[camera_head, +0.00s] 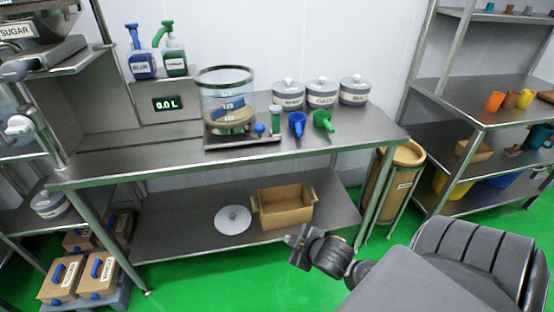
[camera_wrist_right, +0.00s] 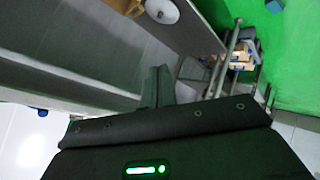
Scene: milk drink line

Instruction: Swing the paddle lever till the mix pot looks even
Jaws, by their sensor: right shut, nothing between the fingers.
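The mix pot (camera_head: 228,98) is a clear cylinder with a dark rim on a metal base on the steel table. A tan layer and blue patches show inside it; I cannot tell how even the contents are. A blue knob (camera_head: 259,128) and a green-topped post (camera_head: 276,120) stand at the base's right; which one is the paddle lever is unclear. My right gripper (camera_head: 297,239) is shut and empty, low in front of the table, well apart from the pot. It also shows in the right wrist view (camera_wrist_right: 157,88). My left gripper is not in view.
Three lidded jars (camera_head: 321,93) and blue (camera_head: 297,123) and green (camera_head: 323,121) scoops stand right of the pot. Two pump bottles (camera_head: 143,64) are at back left. A cardboard box (camera_head: 285,209) and white lid (camera_head: 233,219) lie on the lower shelf. The table's front left is clear.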

